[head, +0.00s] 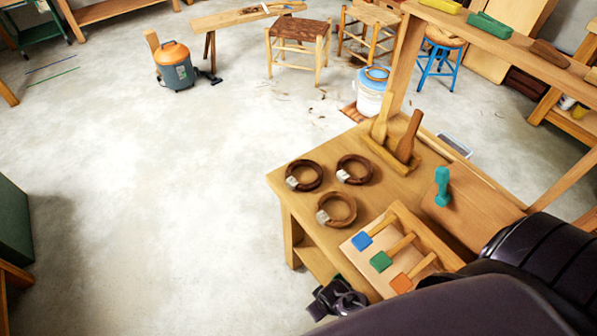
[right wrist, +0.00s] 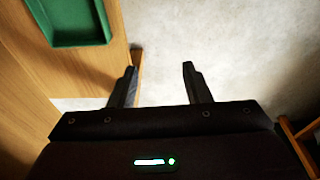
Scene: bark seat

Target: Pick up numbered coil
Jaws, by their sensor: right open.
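Three brown coils with pale tags lie flat on the wooden workbench (head: 375,215) in the head view: a dark left coil (head: 316,166), a dark right coil (head: 367,163) and a lighter front coil (head: 351,207). The tags are too small to read. My right gripper (head: 326,293) is at the bench's near left edge, below the coils in the picture and apart from them. In the right wrist view its two fingers (right wrist: 159,70) are spread with nothing between them. No coil shows in that view. My left gripper is not in view.
A rack with blue, green and orange blocks (head: 381,261) stands right of my gripper. A wooden holder (head: 388,158) and a teal tool (head: 442,187) stand farther back. A green tray (right wrist: 72,22) shows in the wrist view. The floor left of the bench is clear.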

